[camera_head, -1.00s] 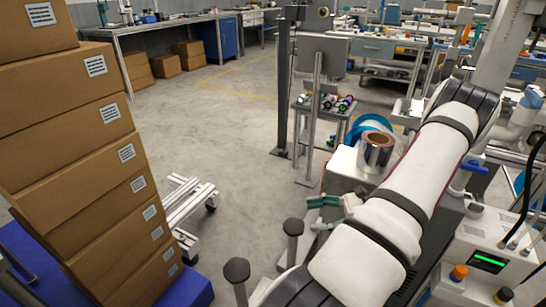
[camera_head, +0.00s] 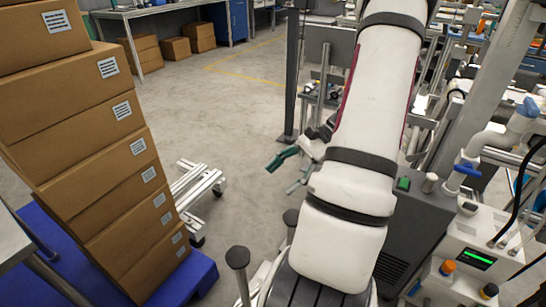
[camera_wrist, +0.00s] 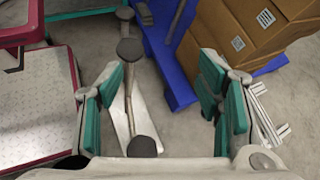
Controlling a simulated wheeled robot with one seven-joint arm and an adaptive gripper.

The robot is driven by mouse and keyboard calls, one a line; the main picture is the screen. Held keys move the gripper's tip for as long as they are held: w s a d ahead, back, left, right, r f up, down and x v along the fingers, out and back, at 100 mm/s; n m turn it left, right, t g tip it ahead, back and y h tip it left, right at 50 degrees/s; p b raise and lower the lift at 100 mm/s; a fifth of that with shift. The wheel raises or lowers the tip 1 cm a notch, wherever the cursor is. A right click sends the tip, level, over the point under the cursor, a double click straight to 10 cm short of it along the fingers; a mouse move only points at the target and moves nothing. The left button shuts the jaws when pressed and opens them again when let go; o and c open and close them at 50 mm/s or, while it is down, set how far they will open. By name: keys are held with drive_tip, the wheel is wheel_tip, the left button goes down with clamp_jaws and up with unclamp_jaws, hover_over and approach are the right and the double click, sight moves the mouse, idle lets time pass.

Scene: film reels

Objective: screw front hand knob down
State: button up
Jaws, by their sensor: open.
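Two dark round hand knobs stand on thin upright posts at the lower middle of the head view, a nearer one (camera_head: 237,258) and a farther one (camera_head: 290,217). I cannot tell for certain which is the front knob. In the wrist view, one dark knob (camera_wrist: 142,147) shows low between my fingers and another (camera_wrist: 130,50) higher up, with a third dark cap (camera_wrist: 125,14) above it. My gripper (camera_head: 290,173) has teal finger pads and is beyond the knobs in the head view. Its fingers are wide apart and empty in the wrist view (camera_wrist: 163,85).
Stacked cardboard boxes (camera_head: 105,170) lean on a blue pallet (camera_head: 200,278) at left. A low metal frame (camera_head: 195,195) lies on the floor beside them. A machine with a green display (camera_head: 478,257) stands at right. A red-edged plate (camera_wrist: 35,105) shows left in the wrist view.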

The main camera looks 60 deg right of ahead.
drive_tip(key=w+a+r+n+g+h+p, duration=0.1)
drive_tip(key=a+r+n+g+p, duration=0.1)
drive_tip(key=r, duration=0.4)
drive_tip(key=shift+w+a+n+g, duration=0.15)
drive_tip(key=shift+a+n+g, duration=0.3)
drive_tip(key=shift+a, duration=0.5)
